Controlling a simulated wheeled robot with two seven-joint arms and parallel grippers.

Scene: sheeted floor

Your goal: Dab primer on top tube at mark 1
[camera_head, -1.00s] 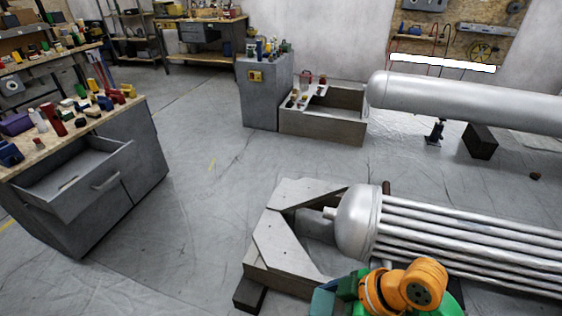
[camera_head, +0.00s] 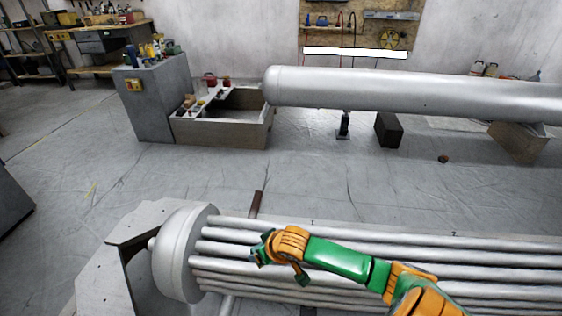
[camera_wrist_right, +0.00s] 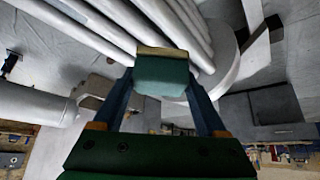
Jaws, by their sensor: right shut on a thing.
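The tube bundle lies in the foreground, its tubes running right from a rounded grey head (camera_head: 180,255). The top tube (camera_head: 385,230) carries a small mark 1 (camera_head: 312,222) and, further right, a mark 2 (camera_head: 454,234). My right arm reaches in from the lower right across the bundle. My right gripper (camera_head: 268,250) is over the tubes, left of mark 1 and nearer the camera. In the right wrist view its blue fingers are shut on a green block with a tan edge (camera_wrist_right: 162,72). Contact with a tube cannot be told. My left gripper is out of view.
An angled grey support (camera_head: 118,250) stands at the bundle's left end. A large cylinder (camera_head: 400,90) lies behind on supports, beside an open box (camera_head: 225,130) and a grey cabinet (camera_head: 145,100). The sheeted floor between cylinder and bundle is mostly clear.

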